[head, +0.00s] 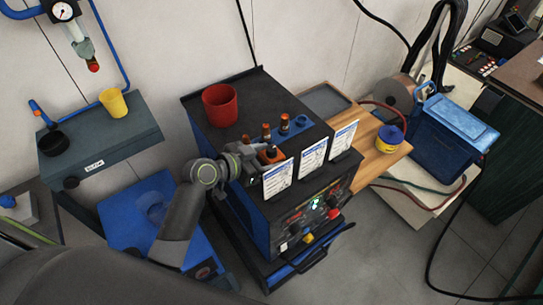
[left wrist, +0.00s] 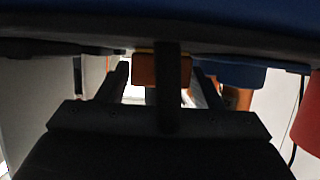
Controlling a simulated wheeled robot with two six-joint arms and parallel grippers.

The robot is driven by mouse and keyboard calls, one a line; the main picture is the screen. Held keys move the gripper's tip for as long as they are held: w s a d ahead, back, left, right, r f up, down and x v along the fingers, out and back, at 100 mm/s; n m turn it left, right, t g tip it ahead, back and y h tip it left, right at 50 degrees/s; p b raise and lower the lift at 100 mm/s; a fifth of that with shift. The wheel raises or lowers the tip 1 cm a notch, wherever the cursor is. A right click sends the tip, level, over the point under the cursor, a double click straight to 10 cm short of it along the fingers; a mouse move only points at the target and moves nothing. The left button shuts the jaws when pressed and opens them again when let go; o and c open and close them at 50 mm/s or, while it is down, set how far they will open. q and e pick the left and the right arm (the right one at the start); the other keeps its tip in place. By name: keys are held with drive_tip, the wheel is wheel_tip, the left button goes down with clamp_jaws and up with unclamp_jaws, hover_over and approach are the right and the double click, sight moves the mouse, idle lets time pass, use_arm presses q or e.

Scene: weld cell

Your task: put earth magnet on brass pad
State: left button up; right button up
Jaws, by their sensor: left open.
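An orange block (head: 271,154), which looks like the earth magnet, sits on the dark top of the welding machine (head: 240,135), behind the white cards. My left gripper (head: 257,157) is open beside it, coming in from the left. In the left wrist view the orange block (left wrist: 150,70) shows between the two spread fingers (left wrist: 165,85), with gaps on both sides. A dark bar crosses in front of it. A thin yellow strip shows along the block's edge; I cannot tell whether it is the brass pad. I cannot make out the brass pad clearly elsewhere. My right gripper is not in view.
A red cup (head: 220,105) stands at the back left of the machine top. Orange-tipped pieces (head: 284,124) stand in a blue holder behind the block. Three white cards (head: 313,157) line the front edge. A yellow and blue tub (head: 389,138) stands on the wooden board at right.

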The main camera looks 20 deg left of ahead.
use_arm(q)
drive_tip(key=shift+c, duration=0.4)
drive_tip(key=shift+r, duration=0.1)
clamp_jaws()
